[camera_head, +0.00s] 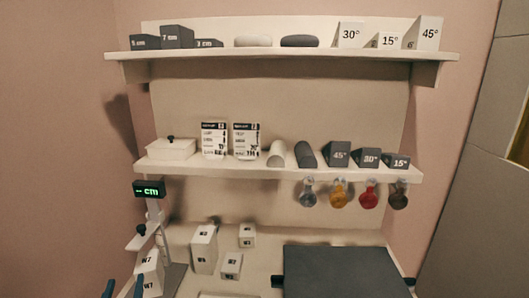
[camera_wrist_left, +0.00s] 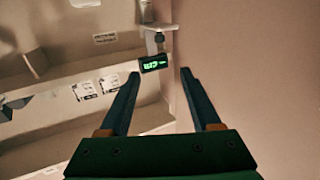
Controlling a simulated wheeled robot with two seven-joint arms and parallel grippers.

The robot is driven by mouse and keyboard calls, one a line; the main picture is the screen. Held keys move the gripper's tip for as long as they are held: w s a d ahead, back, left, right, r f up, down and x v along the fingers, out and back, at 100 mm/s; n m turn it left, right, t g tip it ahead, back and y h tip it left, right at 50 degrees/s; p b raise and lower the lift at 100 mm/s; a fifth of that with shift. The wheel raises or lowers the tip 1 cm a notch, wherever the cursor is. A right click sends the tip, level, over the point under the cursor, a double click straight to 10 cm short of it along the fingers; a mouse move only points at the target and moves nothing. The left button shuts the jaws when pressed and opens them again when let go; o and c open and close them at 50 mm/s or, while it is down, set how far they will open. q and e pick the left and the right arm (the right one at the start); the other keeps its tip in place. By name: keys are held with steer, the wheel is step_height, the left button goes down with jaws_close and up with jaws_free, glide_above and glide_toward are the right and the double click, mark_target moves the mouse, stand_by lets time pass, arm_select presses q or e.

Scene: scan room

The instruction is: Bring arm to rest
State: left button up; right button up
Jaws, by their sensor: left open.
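My left gripper (camera_head: 124,287) shows only as two blue fingertips at the bottom left edge of the head view. Beyond the fingers, that view shows the small digital display (camera_wrist_left: 153,63) with green characters. Most of my left arm is hidden below the head view. My right gripper is in neither view.
The measuring stand's display (camera_head: 149,189) is just above the left gripper in the picture. A white W7 box (camera_head: 150,272) stands close by. Shelves (camera_head: 270,167) hold wedges, cards and rolls. Several coloured discs (camera_head: 339,194) hang below. A dark flat panel (camera_head: 345,272) fills the lower right.

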arm_select(q)
steer(key=s+d+f+m+g+h, duration=0.1)
steer(key=s+d+f+g+h, duration=0.15)
steer(key=f, duration=0.65)
steer(key=s+d+f+m+g+h, duration=0.1)
steer(key=s+d+f+g, duration=0.25)
steer(key=f, duration=0.65)
steer(key=s+d+f+m+g+h, duration=0.1)
steer(key=s+d+f+g, duration=0.2)
steer(key=f, duration=0.6)
steer(key=s+d+f+m+g, duration=0.1)
steer(key=s+f, duration=0.4)
steer(key=s, duration=0.5)
steer(key=s+d+f+m+g, duration=0.1)
steer(key=s+f+g, duration=0.2)
steer(key=s, duration=0.6)
steer(key=s+d+f+m+g+h, duration=0.1)
steer(key=s+f+g, duration=0.2)
steer(key=s+f, duration=0.4)
steer(key=s, duration=0.3)
steer(key=shift+s, duration=0.3)
steer(key=shift+w, duration=0.1)
